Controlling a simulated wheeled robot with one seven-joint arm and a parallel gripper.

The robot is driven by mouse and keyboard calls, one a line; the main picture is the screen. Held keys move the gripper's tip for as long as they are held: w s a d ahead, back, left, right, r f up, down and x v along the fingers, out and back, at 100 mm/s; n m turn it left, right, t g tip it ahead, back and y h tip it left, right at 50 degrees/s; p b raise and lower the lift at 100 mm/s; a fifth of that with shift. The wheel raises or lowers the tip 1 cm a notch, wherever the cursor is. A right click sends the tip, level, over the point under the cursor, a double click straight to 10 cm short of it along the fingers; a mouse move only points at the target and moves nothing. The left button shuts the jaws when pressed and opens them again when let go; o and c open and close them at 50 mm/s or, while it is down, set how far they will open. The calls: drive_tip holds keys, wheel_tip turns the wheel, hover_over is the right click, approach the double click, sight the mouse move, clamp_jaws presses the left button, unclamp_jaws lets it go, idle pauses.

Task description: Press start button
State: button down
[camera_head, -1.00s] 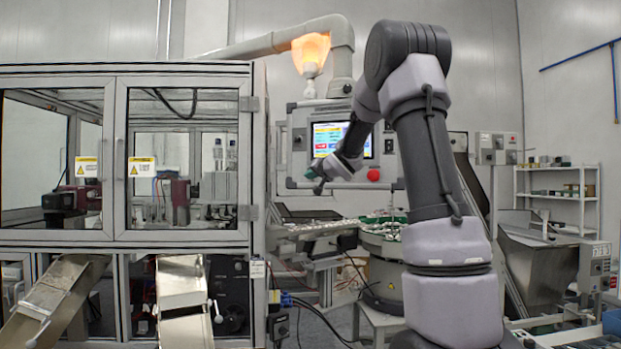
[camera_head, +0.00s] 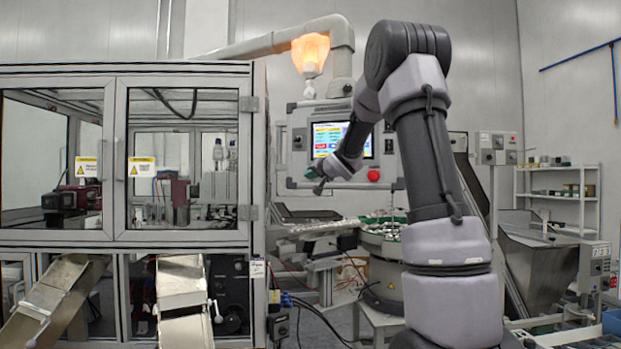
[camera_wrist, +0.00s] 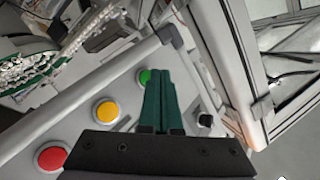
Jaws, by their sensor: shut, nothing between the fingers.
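The control panel (camera_head: 298,118) stands behind my arm in the head view, with a lit screen (camera_head: 328,137) and a red button (camera_head: 374,175). In the wrist view its lower strip carries a red button (camera_wrist: 50,157), a yellow button (camera_wrist: 106,112), a green button (camera_wrist: 143,77) and a black knob (camera_wrist: 205,121). My gripper (camera_wrist: 160,74) is shut and empty, its two green fingers side by side. The fingertips overlap the right edge of the green button in the picture; I cannot tell whether they touch it. In the head view my gripper (camera_head: 319,186) is at the panel's lower left.
A glazed machine cabinet (camera_head: 183,236) fills the left. A bowl feeder (camera_head: 385,246) stands below the panel. An orange-lit lamp (camera_head: 310,54) hangs above it. A metal hopper (camera_head: 537,265) and a shelf rack (camera_head: 560,198) are at the right.

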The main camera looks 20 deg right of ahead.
drive_tip(key=shift+w+d, duration=0.25)
drive_tip(key=shift+w, duration=0.1)
idle(0.4)
drive_tip(key=shift+s+a, duration=0.25)
drive_tip(key=shift+s, duration=0.15)
drive_tip(key=s+a, duration=0.3)
drive_tip(key=s, duration=0.1)
drive_tip(key=shift+s+a, duration=0.35)
drive_tip(key=shift+a, duration=0.05)
idle(0.3)
idle(0.6)
